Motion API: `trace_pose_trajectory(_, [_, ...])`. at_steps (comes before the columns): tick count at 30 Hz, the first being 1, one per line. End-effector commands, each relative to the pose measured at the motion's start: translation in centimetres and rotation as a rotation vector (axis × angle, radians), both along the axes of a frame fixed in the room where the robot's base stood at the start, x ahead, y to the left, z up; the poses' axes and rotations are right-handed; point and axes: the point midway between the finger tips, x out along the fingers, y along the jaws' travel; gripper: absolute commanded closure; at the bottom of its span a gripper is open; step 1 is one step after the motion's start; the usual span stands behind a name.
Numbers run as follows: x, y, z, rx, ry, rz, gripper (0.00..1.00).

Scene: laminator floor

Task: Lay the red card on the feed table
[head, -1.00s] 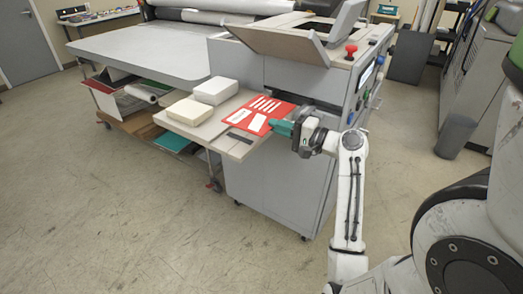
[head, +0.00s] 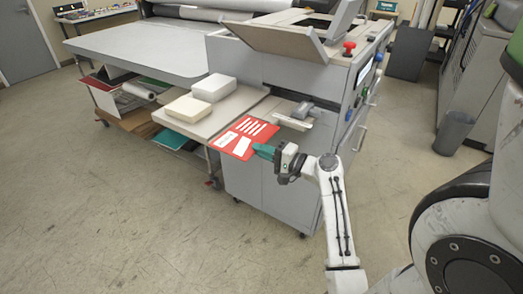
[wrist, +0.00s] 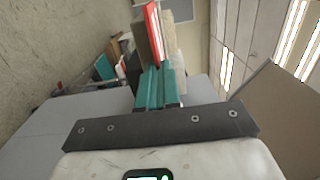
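The red card (head: 240,137) with white strips and a white label lies roughly flat over the near end of a pale side table (head: 225,108), which I take as the feed table. My gripper (head: 262,151) has teal fingers shut on the card's near right edge. In the wrist view the card (wrist: 153,30) runs out edge-on from the closed teal fingers (wrist: 155,75). I cannot tell whether the card touches the table. It hides the table's near end.
Two cream stacks, one in front (head: 189,108) and one behind (head: 214,88), sit on the side table. A grey machine (head: 275,175) with a small metal ledge stands right of it. A large grey table (head: 135,50) is at the left. The floor in front is clear.

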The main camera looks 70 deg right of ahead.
Motion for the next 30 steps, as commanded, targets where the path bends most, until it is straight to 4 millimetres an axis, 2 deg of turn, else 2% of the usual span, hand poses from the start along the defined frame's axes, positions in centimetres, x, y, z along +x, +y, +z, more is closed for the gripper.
trace_pose_trajectory(4, [0.0, 0.0, -0.4, 0.000, 0.000, 0.000, 1.00])
trace_pose_trajectory(13, [0.0, 0.0, -0.3, 0.000, 0.000, 0.000, 0.72])
trace_pose_trajectory(23, [-0.1, 0.0, 0.1, 0.000, 0.000, -0.001, 0.72])
trace_pose_trajectory(30, [-4.2, 0.8, -0.3, 0.001, 0.001, -0.003, 0.72])
